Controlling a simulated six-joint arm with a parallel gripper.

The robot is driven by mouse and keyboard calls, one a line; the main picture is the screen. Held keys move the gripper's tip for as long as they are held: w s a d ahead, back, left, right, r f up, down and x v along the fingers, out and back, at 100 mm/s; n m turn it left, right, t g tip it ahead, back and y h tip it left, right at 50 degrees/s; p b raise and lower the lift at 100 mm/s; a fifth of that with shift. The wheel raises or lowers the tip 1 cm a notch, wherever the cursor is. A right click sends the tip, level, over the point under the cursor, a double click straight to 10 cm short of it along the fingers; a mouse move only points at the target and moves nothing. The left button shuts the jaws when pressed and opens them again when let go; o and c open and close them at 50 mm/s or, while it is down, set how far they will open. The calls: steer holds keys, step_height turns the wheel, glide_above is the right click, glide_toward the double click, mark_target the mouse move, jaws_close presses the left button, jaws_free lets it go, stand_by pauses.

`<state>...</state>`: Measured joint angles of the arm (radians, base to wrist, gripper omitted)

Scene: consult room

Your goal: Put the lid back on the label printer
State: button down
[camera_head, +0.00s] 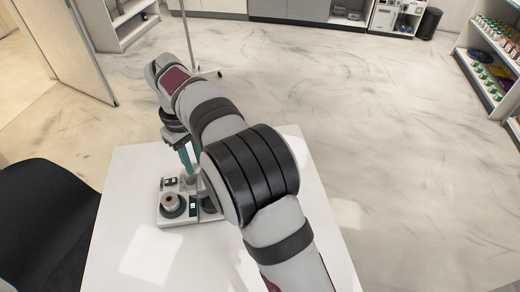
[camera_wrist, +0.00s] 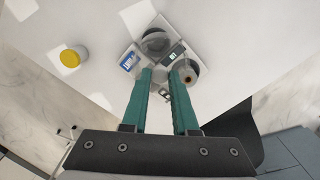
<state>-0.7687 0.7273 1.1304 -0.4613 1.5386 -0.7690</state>
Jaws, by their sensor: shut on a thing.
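The label printer (camera_head: 176,218) is a low, pale unit on the white table, with a paper roll (camera_head: 172,202) standing exposed on it. In the wrist view the printer (camera_wrist: 172,57) lies beyond my fingertips, with the roll (camera_wrist: 188,71) at the right and a dark round part (camera_wrist: 157,42) at the far side. My gripper (camera_wrist: 164,73) points down at the printer, its two teal fingers close together and shut on a small grey piece (camera_wrist: 160,74), perhaps part of the lid. My gripper (camera_head: 189,166) is just above the printer's back edge in the head view. The lid's outline is unclear; my arm hides the printer's right side.
A black chair (camera_head: 45,220) stands at the left. The table's front left is clear.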

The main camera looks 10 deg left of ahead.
steer(key=s+a+f+n, duration=0.1)
steer(key=s+a, duration=0.3)
steer(key=a, duration=0.5)
steer(key=shift+w+f, duration=0.2)
steer(key=shift+f, duration=3)
steer(key=shift+d+f, duration=0.1)
steer(key=shift+f, duration=0.05)
steer(key=shift+c, duration=0.6)
jaws_free()
step_height(320, 180, up, 7)
